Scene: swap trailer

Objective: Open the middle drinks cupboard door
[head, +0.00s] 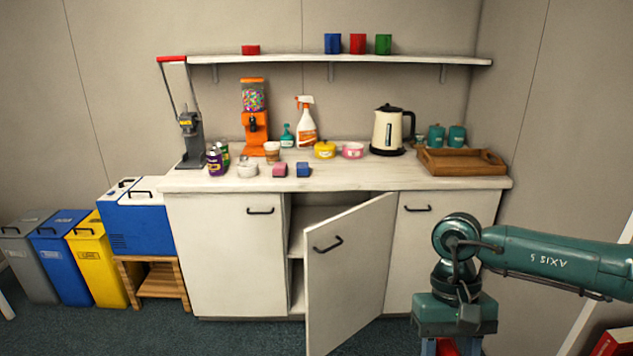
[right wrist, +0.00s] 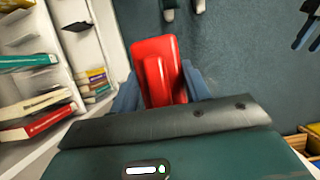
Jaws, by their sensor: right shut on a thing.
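The middle cupboard door (head: 350,265) is white with a black bar handle (head: 328,244). It stands part-way open, swung out toward me and hinged on its right side. The dark inside with a shelf (head: 296,245) shows to its left. My right gripper (head: 452,348) points down to the right of the door, in front of the right cupboard door (head: 410,260), apart from the handle. It is shut on a red object (right wrist: 160,72), seen between blue fingers in the right wrist view. The fingertips are cut off in the head view. My left gripper is out of view.
The counter (head: 340,178) holds a kettle (head: 388,132), a wooden tray (head: 460,163), a candy dispenser (head: 254,115) and bottles. The left cupboard door (head: 230,255) is shut. Bins and a blue cooler (head: 138,220) stand left. Carpet lies clear in front. Shelved books (right wrist: 36,115) show in the wrist view.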

